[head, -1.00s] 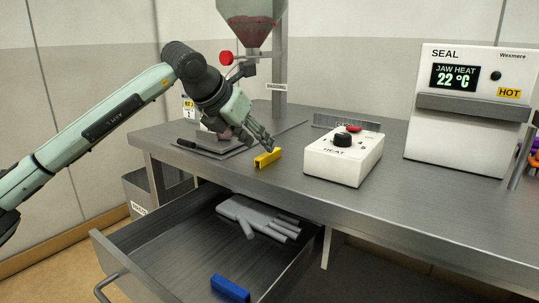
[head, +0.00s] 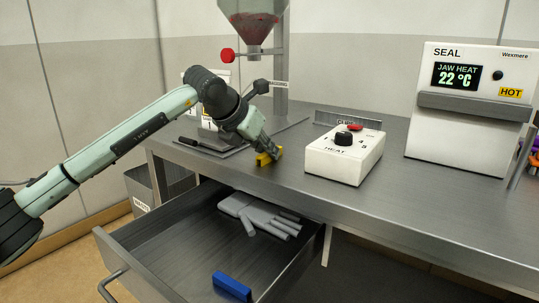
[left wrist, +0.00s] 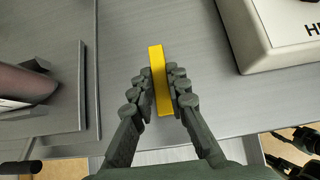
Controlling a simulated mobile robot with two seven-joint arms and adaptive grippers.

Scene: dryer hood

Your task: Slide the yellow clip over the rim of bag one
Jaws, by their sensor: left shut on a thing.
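The yellow clip (head: 265,158) is a short bar on the steel bench, near its front edge. My left gripper (head: 264,150) reaches down over it from the left and is shut on it. In the left wrist view the clip (left wrist: 158,82) stands out lengthwise between the two fingers (left wrist: 160,92). A brownish-pink rounded thing (left wrist: 25,84) lies left of the gripper in that view; I cannot tell whether it is bag one. Behind my arm in the head view, the bag area is mostly hidden. Dark jointed parts (left wrist: 298,145) at lower right may be my right gripper.
The white heat control box (head: 344,158) stands close to the right of the clip. The sealer (head: 467,135) is farther right. A hopper (head: 254,22) hangs behind.

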